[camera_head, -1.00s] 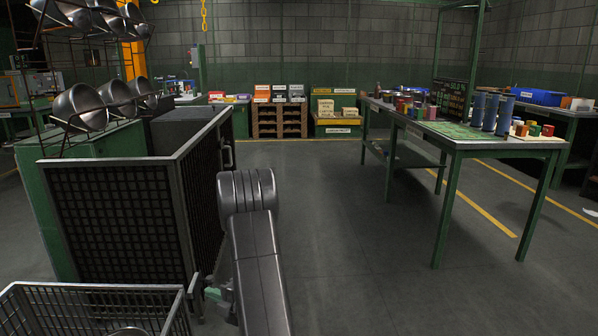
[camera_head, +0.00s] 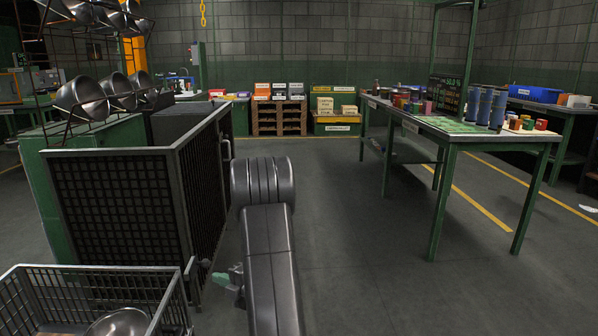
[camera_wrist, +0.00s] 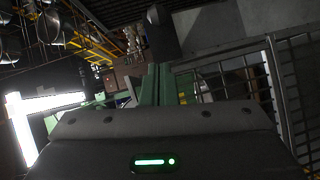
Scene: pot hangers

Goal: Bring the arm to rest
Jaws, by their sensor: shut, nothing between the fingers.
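My arm rises in the lower middle of the head view, with its large grey rounded joint beside the mesh cage. My gripper (camera_wrist: 157,84) shows in the wrist view as two green fingers side by side, shut with nothing between them. In the head view only a small green part shows left of my arm, low by the cage's corner. The rest of the gripper is hidden there.
A dark mesh cage (camera_head: 115,215) stands left, close to my arm. A wire basket (camera_head: 85,290) with a metal pot (camera_head: 120,323) is at lower left. Pots hang on a rack (camera_head: 45,85) at upper left. A green table (camera_head: 445,140) stands right; the middle floor is clear.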

